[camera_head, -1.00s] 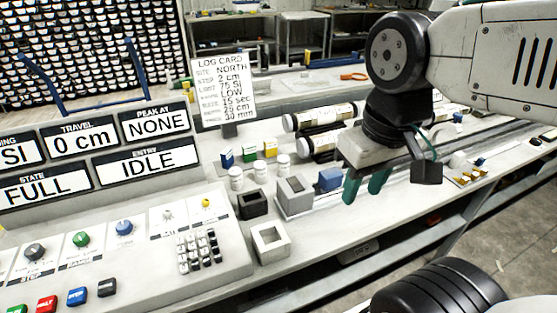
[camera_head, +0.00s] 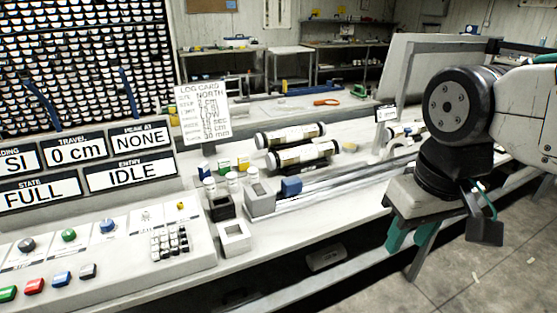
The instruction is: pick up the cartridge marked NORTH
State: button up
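Two pale cylinders with black end caps, which look like the cartridges, lie side by side on the bench near the middle. The far one (camera_head: 290,136) is behind the near one (camera_head: 303,155). Their labels are too small to read, so I cannot tell which is marked NORTH. The log card (camera_head: 204,113) stands at the left and reads NORTH on its site line. My gripper (camera_head: 412,236) points down at the right, past the bench's front edge, well apart from both cylinders. Its two green fingers are apart with nothing seen between them.
A console (camera_head: 110,240) with displays and buttons fills the left. Small jars (camera_head: 232,182), a grey block (camera_head: 260,199) and a blue block (camera_head: 291,187) stand between it and the cylinders. Rails (camera_head: 345,181) run along the bench. A grey upright panel (camera_head: 405,85) stands behind my arm.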

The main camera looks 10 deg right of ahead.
aim_at(243, 161)
jog(key=u, duration=0.05)
jog(key=i, duration=1.15)
jog(key=u, duration=0.3)
